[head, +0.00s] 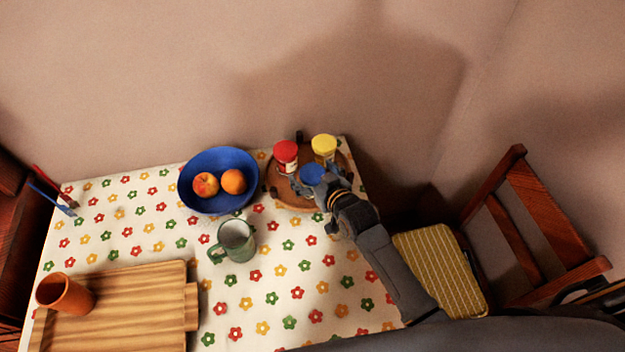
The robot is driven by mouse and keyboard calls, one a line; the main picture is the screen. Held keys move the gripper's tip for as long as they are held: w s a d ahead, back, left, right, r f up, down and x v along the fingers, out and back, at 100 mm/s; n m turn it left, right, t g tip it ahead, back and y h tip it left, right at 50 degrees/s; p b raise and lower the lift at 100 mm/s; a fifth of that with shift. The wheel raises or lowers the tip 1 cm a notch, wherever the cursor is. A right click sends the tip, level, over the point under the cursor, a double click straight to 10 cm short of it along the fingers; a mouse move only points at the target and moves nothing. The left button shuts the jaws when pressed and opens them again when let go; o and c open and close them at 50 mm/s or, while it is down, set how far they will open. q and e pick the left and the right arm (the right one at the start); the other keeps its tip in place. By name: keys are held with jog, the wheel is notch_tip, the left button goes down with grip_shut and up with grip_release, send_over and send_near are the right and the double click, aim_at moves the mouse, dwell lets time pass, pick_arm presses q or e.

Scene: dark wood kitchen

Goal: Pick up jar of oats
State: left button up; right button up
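Three jars stand on a round brown wooden tray (284,200) at the back right of the table: one with a red lid (286,151), one with a yellow lid (324,145) and one with a blue lid (311,174). No label is readable, so I cannot tell which holds oats. My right gripper (316,181) is at the blue-lidded jar, its fingers close to the lid and partly covering that jar. It is too small to tell whether the fingers grip it. My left gripper is not in view.
A blue bowl (213,158) with an apple and an orange stands left of the tray. A green mug (236,240), a wooden board (120,310) and an orange-brown cup (64,293) are nearer. A chair (540,225) stands at right. The front middle tablecloth (275,310) is clear.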

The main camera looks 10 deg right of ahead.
jog(key=c, duration=1.4)
jog(key=shift+c, duration=0.5)
jog(key=shift+r, duration=0.15)
